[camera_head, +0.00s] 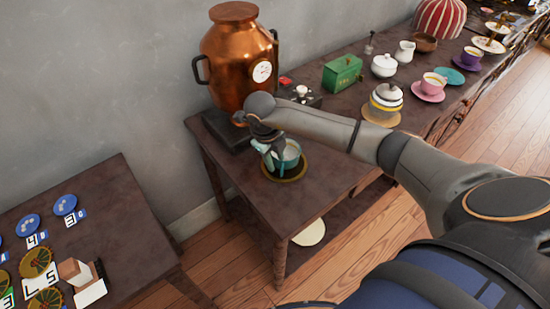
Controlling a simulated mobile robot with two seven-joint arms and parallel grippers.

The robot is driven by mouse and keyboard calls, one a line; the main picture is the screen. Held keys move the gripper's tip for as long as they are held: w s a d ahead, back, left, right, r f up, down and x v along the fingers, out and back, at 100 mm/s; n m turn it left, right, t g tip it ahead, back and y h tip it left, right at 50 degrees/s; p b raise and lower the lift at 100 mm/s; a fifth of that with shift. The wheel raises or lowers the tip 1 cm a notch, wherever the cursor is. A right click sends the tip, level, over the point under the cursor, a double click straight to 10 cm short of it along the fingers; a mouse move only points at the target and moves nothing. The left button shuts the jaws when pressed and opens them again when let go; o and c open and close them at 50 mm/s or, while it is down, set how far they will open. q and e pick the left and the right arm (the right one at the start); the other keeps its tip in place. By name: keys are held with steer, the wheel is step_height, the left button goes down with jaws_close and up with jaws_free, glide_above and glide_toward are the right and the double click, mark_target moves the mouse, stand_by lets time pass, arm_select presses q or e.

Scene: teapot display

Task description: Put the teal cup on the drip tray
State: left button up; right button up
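The teal cup (290,154) is at the front of the dark wooden table, below the copper urn. It appears upright, over a round dark tray with a golden rim (296,178), which looks like the drip tray. I cannot tell whether the cup's base touches the tray. My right gripper (266,147) comes down from above at the cup's left side, at its rim or handle. Its fingertips are small and partly hidden against the cup, so whether they are closed on it is unclear. My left gripper is out of view.
The copper urn (238,60) stands close behind my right gripper. A green box (342,73), a striped lidded pot (386,98) and a pink cup and saucer (430,90) stand further right. A lower table (110,215) with discs and cards is at left.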

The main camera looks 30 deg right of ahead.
steer(key=v, duration=1.2)
steer(key=shift+r, duration=0.1)
